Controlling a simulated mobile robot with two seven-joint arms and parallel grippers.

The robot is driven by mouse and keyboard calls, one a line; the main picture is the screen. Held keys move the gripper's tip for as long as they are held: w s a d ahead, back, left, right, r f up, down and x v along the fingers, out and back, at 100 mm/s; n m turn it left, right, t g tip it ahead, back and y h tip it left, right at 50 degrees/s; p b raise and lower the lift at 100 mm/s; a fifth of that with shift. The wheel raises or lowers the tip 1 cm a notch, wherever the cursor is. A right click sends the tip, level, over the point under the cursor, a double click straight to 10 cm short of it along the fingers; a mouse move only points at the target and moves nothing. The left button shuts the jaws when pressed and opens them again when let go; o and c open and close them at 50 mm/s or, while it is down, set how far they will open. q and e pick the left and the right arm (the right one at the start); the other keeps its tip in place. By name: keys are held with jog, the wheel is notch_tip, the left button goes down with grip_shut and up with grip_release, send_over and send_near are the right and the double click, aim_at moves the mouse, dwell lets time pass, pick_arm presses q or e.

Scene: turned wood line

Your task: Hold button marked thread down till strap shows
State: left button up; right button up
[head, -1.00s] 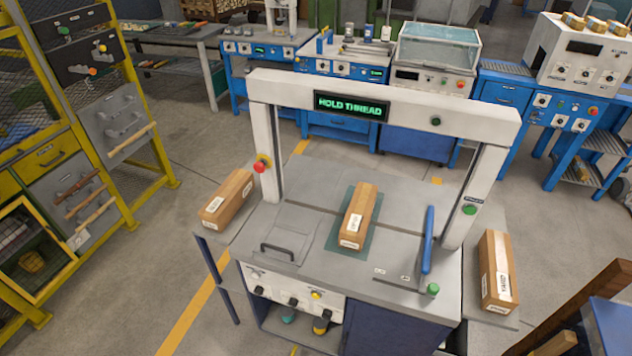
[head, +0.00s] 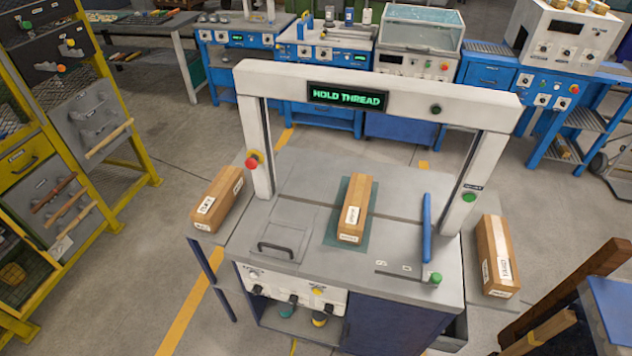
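The strapping machine has a white arch (head: 250,105) over a grey table top (head: 300,190). Its display (head: 347,97) shows "HOLD THREAD" in green letters. A green button (head: 469,198) sits on the right post below a small label too small to read. Another green button (head: 436,278) is on the table by the blue lever (head: 426,228). The front panel (head: 270,283) carries knobs and a yellow button (head: 317,291); their labels are unreadable. A wooden block (head: 355,208) lies on a green mat under the arch. No strap is visible around it. Neither gripper is in view.
A red emergency button (head: 253,160) is on the left post. Labelled blocks lie on side shelves at left (head: 217,198) and right (head: 495,255). A yellow rack (head: 125,140) stands at left. Blue benches line the back. Open floor lies left of the machine.

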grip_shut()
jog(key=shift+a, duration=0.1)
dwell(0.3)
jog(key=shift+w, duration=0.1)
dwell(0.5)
